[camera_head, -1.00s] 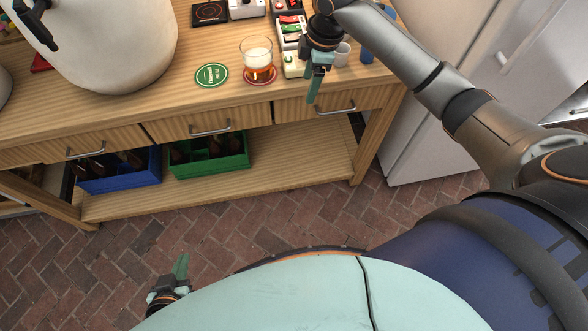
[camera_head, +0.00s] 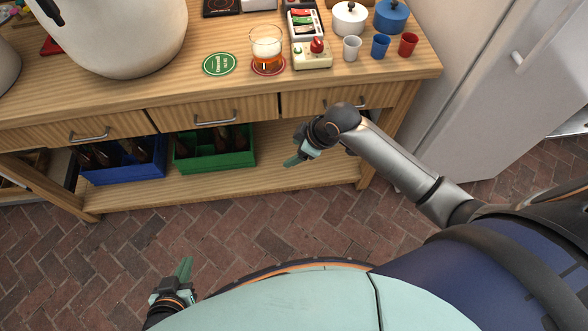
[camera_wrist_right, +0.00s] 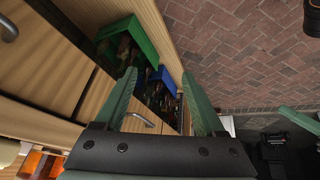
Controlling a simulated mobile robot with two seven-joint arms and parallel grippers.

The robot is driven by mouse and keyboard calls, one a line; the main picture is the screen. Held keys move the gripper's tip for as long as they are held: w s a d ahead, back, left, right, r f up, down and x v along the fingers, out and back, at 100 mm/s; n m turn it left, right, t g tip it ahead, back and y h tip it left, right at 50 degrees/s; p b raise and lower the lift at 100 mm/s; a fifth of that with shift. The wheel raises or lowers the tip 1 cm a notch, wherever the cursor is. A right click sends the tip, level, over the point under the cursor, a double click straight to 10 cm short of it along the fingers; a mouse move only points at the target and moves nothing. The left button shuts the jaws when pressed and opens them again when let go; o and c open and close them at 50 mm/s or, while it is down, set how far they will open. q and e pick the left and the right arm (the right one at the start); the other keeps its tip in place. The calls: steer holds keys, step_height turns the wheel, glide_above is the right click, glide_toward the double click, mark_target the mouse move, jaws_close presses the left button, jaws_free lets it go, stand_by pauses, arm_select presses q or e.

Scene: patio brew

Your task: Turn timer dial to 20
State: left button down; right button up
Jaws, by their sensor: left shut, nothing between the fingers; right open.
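The timer (camera_head: 312,58) is a small cream box near the front edge of the wooden worktop, with a red dial (camera_head: 317,45) on top. The dial's setting is too small to read. My right gripper (camera_head: 291,162) is open and empty. It hangs in front of the bench, below worktop height and clear of the timer. Its two green fingers (camera_wrist_right: 162,105) stand apart in the right wrist view, with nothing between them. My left gripper (camera_head: 183,268) is shut and empty, low over the brick floor and far from the bench.
A glass of amber drink (camera_head: 266,46) stands left of the timer on a red coaster. White, blue and red cups (camera_head: 380,46) stand to its right. A green crate (camera_head: 214,150) and a blue crate (camera_head: 123,163) sit on the lower shelf. A fridge (camera_head: 490,90) stands at the right.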

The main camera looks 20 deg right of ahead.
steer(key=shift+m+t, duration=0.5)
steer(key=shift+m, duration=0.3)
steer(key=shift+s+a+f+b, duration=0.15)
steer(key=shift+s+a+f, duration=0.1)
steer(key=shift+s+f, duration=0.3)
steer(key=shift+s+a+f+b, duration=0.25)
steer(key=shift+s+f, duration=0.1)
steer(key=shift+f, duration=0.35)
steer(key=shift+s+a+f+b, duration=0.1)
steer(key=shift+s+a+f, duration=0.15)
steer(key=shift+s+f, duration=0.3)
steer(key=shift+w+f, duration=0.1)
steer(key=shift+c, duration=0.4)
